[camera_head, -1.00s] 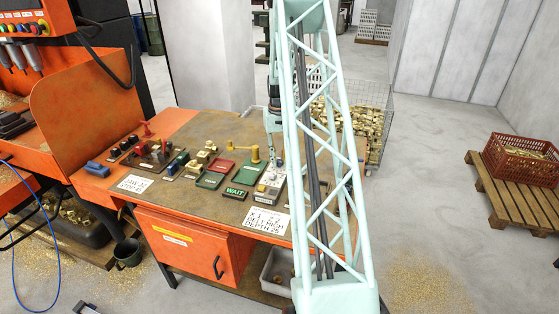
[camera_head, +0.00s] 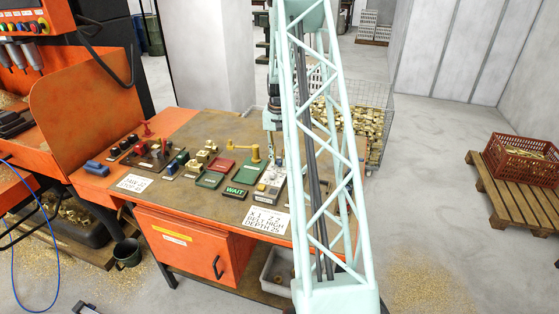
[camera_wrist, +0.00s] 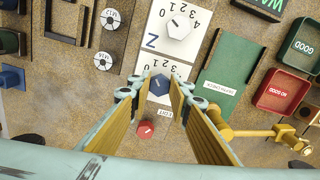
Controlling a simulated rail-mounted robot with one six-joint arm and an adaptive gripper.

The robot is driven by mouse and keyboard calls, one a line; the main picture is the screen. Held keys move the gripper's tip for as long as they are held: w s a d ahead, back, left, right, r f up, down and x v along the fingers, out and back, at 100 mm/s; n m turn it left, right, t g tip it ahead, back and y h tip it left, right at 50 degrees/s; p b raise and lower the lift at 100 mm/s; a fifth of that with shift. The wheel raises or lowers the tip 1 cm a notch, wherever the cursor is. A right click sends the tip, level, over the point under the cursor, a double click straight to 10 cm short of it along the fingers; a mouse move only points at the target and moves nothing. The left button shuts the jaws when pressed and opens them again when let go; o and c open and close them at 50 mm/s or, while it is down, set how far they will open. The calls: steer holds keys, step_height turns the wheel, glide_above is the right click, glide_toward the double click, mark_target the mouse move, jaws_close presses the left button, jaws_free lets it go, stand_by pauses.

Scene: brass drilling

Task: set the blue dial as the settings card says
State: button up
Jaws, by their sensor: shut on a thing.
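The blue dial (camera_wrist: 159,86) is on a white panel (camera_wrist: 168,52) with a number scale around it, mostly covered by my fingers. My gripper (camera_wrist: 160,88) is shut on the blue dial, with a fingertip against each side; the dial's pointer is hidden. A white knob (camera_wrist: 179,25) marked Z is on the same panel with its own scale. In the head view the panel (camera_head: 269,188) is on the bench, below my gripper (camera_head: 277,160). The settings card (camera_head: 262,220) lies at the bench's front edge; it reads roughly "X 1, Z 2, BELT HIGH, DEPTH 25", its top line small.
A red knob (camera_wrist: 146,130) sits close to my fingers. A yellow crank handle (camera_wrist: 250,133) stands to the right, near a green tray (camera_wrist: 231,77). A lit WAIT sign (camera_head: 235,191) is left of the panel. A second card (camera_head: 134,183) lies at the front left.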

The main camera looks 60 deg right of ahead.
mark_target(279, 161)
steer(key=shift+m, duration=0.8)
steer(key=o, duration=0.8)
steer(key=shift+o, duration=0.2)
steer(key=shift+r, duration=0.1)
step_height(279, 161, up, 12)
stand_by(0.3)
stand_by(0.4)
steer(key=shift+w, duration=0.1)
